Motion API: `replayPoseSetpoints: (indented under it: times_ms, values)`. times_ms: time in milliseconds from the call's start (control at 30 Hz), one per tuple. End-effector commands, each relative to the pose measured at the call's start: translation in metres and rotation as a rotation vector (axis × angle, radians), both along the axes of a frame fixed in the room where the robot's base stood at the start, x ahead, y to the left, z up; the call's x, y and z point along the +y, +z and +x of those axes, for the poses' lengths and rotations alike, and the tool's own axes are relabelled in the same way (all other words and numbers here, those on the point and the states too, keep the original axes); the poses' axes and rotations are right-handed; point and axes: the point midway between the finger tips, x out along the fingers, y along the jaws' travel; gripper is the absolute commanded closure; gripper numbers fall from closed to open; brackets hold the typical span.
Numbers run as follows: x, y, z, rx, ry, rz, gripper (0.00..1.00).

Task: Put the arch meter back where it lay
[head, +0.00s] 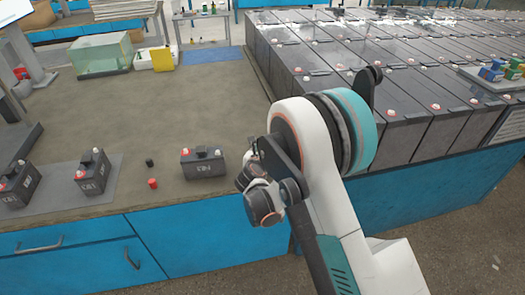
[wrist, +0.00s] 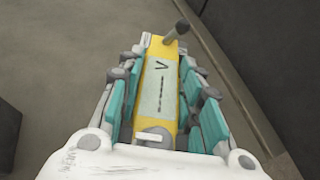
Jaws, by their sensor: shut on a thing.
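My gripper (wrist: 166,100) is shut on a yellow meter (wrist: 182,58), with teal finger pads along both its sides. The meter has a pale display with a dark V mark and a dashed line, and a dark knob-ended stub at its far end. No arch mark shows on it, so I cannot tell from its face that it is the arch meter. It appears above a plain brown-grey surface. In the head view my arm hides the gripper's fingers and the meter.
Black batteries (head: 203,162) stand on the near bench (head: 160,222), beside small black and red caps (head: 152,183). A block of large dark cells (head: 305,85) fills the right. A tray of coloured pieces (head: 492,72) sits on it. The bench middle is clear.

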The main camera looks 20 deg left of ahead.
Motion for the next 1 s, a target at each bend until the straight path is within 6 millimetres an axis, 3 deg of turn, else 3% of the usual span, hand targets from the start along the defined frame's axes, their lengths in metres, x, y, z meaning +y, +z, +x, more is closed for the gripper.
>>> replayPoseSetpoints:
  times_ms: [33, 100, 133, 567, 1000]
  values:
    - [0.000, -0.001, 0.000, 0.000, 0.000, 0.000, 0.65]
    - [0.000, -0.001, 0.000, 0.000, 0.000, 0.000, 0.49]
    - [0.000, -0.001, 0.000, 0.000, 0.000, 0.000, 0.47]
    - [0.000, 0.004, -0.004, 0.000, 0.001, -0.001, 0.47]
    - [-0.012, 0.037, -0.079, 0.000, 0.002, 0.000, 0.47]
